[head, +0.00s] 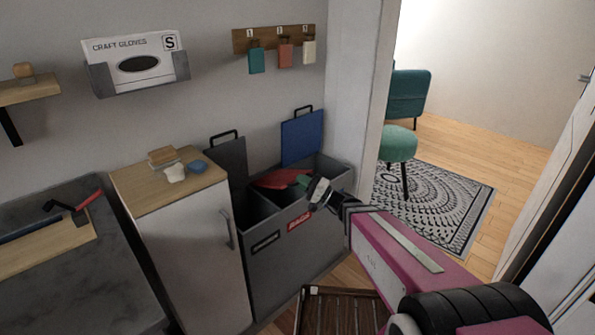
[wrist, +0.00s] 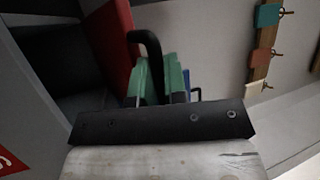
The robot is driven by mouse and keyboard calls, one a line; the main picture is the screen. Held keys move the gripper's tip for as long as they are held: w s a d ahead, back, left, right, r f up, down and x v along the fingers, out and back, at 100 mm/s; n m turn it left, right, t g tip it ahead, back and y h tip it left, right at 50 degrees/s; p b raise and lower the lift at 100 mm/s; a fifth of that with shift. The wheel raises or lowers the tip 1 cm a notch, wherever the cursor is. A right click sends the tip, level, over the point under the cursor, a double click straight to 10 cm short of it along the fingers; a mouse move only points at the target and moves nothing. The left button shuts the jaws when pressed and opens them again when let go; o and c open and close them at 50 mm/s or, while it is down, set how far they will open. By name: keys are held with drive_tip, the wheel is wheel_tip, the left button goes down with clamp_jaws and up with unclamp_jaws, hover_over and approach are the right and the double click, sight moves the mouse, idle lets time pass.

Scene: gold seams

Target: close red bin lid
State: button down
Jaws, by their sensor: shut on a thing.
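The red bin lid (head: 275,179) is tilted down inside the top of the grey bin unit (head: 275,265), between the raised dark lid and the raised blue lid. In the wrist view the red lid (wrist: 112,45) is at the upper left, with its black loop handle (wrist: 148,42) beside it. My gripper (head: 303,181) is at the lid's right end. Its green fingers (wrist: 158,78) are shut on the handle. The fingertips' exact contact is partly hidden.
The dark lid (head: 226,158) and blue lid (head: 302,138) stand open against the wall. A white cabinet (head: 190,265) with a wooden top stands left of the bins. A slatted wooden piece (head: 338,312) lies in front. A door frame (head: 360,90) rises at the right.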

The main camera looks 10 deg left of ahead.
drive_tip(key=shift+s+d+f+n+y, duration=0.2)
drive_tip(key=shift+f+n+y, duration=0.3)
drive_tip(key=shift+f, duration=1.25)
drive_tip(key=shift+s+d+f+n+y, duration=0.25)
drive_tip(key=shift+f+y, duration=0.3)
drive_tip(key=shift+f, duration=1.25)
drive_tip(key=shift+s+d+f+n+y, duration=0.15)
drive_tip(key=shift+f+n+y, duration=0.35)
drive_tip(key=shift+f, duration=1.25)
drive_tip(key=shift+w+f, duration=0.1)
drive_tip(key=shift+f, duration=0.05)
drive_tip(key=c, duration=1.5)
unclamp_jaws()
drive_tip(key=shift+o, duration=0.2)
drive_tip(key=v, duration=1)
drive_tip(key=shift+d+f+g, duration=0.2)
drive_tip(key=shift+d+g, duration=0.2)
